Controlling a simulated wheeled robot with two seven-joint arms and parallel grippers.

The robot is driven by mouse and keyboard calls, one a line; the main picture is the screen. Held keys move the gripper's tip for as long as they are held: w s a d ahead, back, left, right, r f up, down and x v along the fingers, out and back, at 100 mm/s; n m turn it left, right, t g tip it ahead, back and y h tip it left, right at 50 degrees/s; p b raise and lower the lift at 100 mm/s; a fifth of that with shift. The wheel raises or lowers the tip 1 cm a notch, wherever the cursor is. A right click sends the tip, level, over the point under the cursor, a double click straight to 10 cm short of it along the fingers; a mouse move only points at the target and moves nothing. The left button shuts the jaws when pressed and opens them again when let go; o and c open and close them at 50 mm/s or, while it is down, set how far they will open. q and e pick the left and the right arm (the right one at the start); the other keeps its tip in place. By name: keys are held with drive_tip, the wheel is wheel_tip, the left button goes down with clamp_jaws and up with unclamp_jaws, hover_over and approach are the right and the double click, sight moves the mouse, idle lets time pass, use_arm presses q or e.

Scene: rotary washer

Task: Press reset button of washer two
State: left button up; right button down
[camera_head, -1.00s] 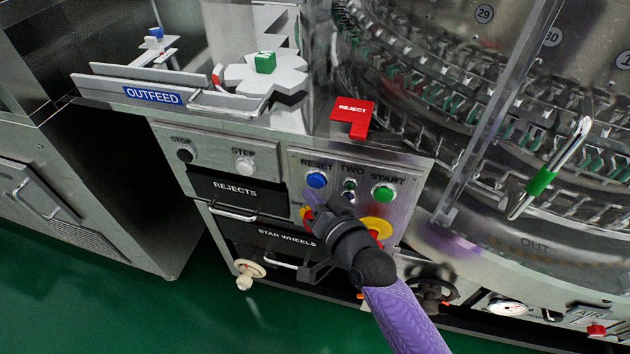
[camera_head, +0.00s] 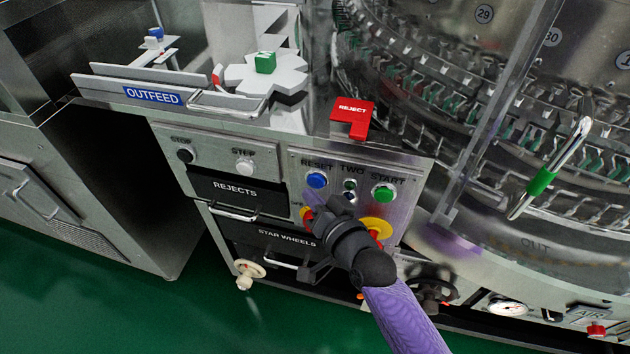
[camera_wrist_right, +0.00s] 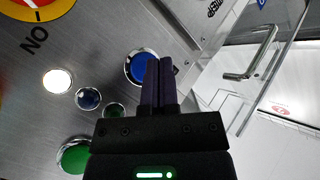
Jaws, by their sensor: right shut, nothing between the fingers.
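The blue reset button (camera_head: 316,180) sits under the RESET label on the steel panel marked TWO (camera_head: 405,166). A green START button (camera_head: 383,193) is to its right, with small indicator lights between them. My right gripper (camera_head: 312,200) is shut and empty, with its purple fingers just below the blue button in the head view. In the right wrist view the fingertips (camera_wrist_right: 160,66) overlap the right part of the blue button (camera_wrist_right: 141,67). I cannot tell whether they touch it. My left gripper is not in view.
Yellow-ringed controls (camera_head: 376,227) lie below the buttons, partly behind my right gripper. A red REJECT piece (camera_head: 352,117) sits above the panel. A STOP and STEP panel (camera_head: 212,157) is at the left, above the REJECTS drawer (camera_head: 262,197). A clear guard with a green-marked handle (camera_head: 541,181) stands right.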

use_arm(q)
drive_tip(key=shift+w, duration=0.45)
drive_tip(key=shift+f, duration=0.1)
use_arm(e)
drive_tip(key=shift+w, duration=0.1)
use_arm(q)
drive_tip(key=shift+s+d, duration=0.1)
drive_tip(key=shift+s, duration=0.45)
use_arm(e)
drive_tip(key=shift+w+d, duration=0.15)
drive_tip(key=shift+w, duration=0.25)
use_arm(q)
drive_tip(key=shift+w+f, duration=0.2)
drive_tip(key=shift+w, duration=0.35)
use_arm(e)
drive_tip(key=shift+w+d, duration=0.15)
drive_tip(key=shift+w, duration=0.15)
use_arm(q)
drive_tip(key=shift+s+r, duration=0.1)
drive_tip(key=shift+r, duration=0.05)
use_arm(e)
drive_tip(key=shift+s, duration=0.1)
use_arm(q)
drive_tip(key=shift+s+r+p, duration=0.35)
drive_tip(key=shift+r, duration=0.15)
use_arm(e)
drive_tip(key=shift+s+a, duration=0.3)
drive_tip(key=shift+s, duration=0.4)
